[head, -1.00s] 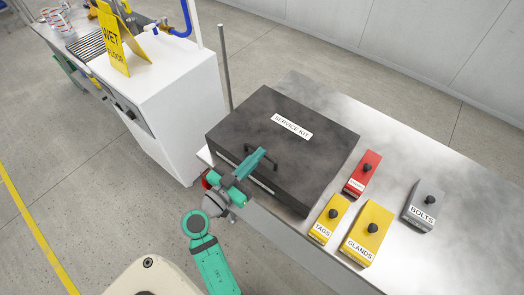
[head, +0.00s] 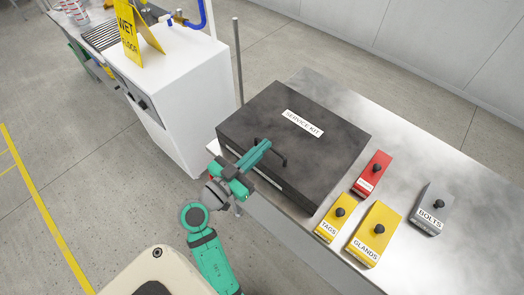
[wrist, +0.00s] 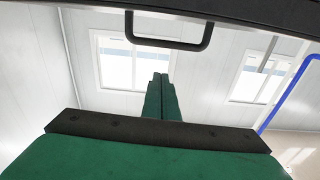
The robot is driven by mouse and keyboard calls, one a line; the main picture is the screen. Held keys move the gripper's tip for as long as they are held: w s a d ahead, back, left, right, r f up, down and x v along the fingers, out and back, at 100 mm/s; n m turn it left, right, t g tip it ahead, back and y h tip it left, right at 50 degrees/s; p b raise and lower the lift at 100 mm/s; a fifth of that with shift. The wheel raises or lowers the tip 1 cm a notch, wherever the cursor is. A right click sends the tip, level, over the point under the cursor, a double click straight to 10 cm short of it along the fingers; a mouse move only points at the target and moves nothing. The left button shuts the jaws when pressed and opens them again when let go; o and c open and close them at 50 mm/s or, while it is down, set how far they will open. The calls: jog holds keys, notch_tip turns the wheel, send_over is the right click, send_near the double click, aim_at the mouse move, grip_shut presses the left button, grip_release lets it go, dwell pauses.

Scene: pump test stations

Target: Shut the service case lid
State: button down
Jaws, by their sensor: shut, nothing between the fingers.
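The dark grey service case (head: 310,150) sits on the metal bench, its lid labelled SERVICE KIT lying flat over the body. A black bar handle (head: 285,157) stands out at its front edge; it also shows at the top of the wrist view (wrist: 168,44). My green gripper (head: 262,147) is at the front edge of the case, beside the handle, with its fingers pressed together and empty. In the wrist view my shut fingers (wrist: 160,80) point toward the handle, with a dark edge of the case above. I cannot tell whether the fingers touch the case.
On the bench (head: 480,200), right of the case, stand a red box (head: 371,174), a yellow TAGS box (head: 334,218), a yellow GLANDS box (head: 374,235) and a grey BOLTS box (head: 430,209). A grey post (head: 238,65) and a white cabinet (head: 180,95) stand to the left.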

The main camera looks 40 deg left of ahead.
jog(key=s+f, duration=0.4)
jog(key=s, duration=0.3)
jog(key=shift+s+d+f, duration=0.15)
jog(key=shift+s+f, duration=0.25)
